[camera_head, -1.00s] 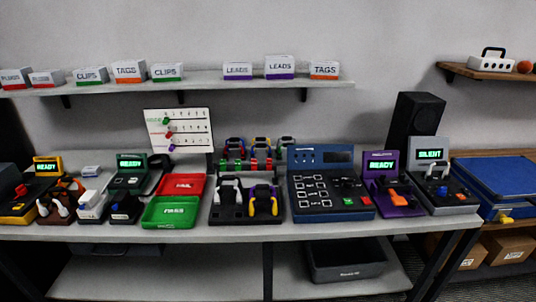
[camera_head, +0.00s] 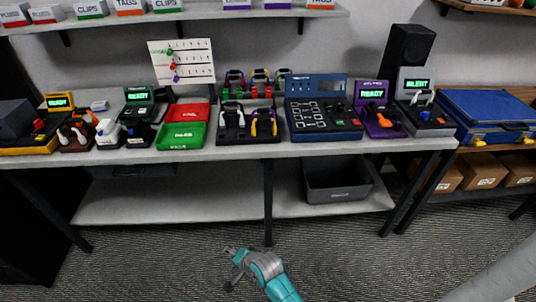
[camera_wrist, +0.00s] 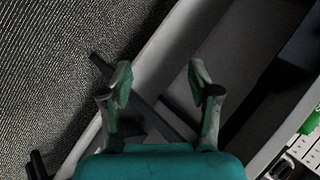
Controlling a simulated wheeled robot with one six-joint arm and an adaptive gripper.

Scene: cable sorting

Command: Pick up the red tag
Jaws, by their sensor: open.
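A small red piece (camera_head: 173,64), which looks like the red tag, hangs on the white pegboard (camera_head: 200,62) at the back left of the bench. A green piece is above it and a purple one below; they are too small to make out clearly. My gripper (camera_head: 233,265) is low in front of the bench, over the floor, far from the board. In the wrist view my gripper (camera_wrist: 160,82) is open and empty, with its two fingers apart. The red piece does not show in the wrist view.
The bench (camera_head: 330,146) holds a red tray (camera_head: 190,112), a green tray (camera_head: 181,136), a cable rack and several devices. A dark bin (camera_head: 338,183) sits on the lower shelf. A labelled-box shelf runs above. The floor before the bench is clear.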

